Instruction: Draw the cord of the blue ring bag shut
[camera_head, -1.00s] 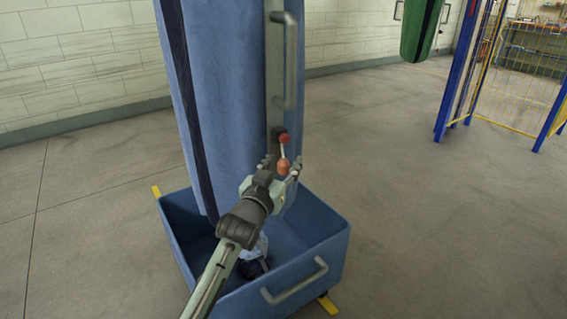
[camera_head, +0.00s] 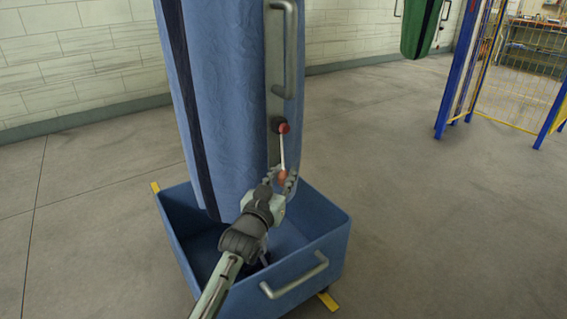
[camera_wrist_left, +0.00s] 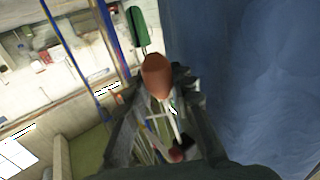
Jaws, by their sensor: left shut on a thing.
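The blue bag (camera_head: 225,100) hangs upright over a blue bin (camera_head: 335,255) and has a grey side strip with a handle. A red knob (camera_head: 283,128) sits low on that strip. A pale cord (camera_head: 283,152) runs down from it, nearly straight, to an orange-brown bead (camera_head: 281,175). My left gripper (camera_head: 282,183) is shut on the bead, beside the bag's lower side. The left wrist view shows the bead (camera_wrist_left: 156,76) at the fingers, with the bag (camera_wrist_left: 250,80) filling the right side. The bag's mouth is out of view. My right gripper is not in view.
The bin has a pale handle (camera_head: 294,276) at its front. A green bag (camera_head: 424,28) hangs at the back right, near a blue and yellow mesh frame (camera_head: 505,85).

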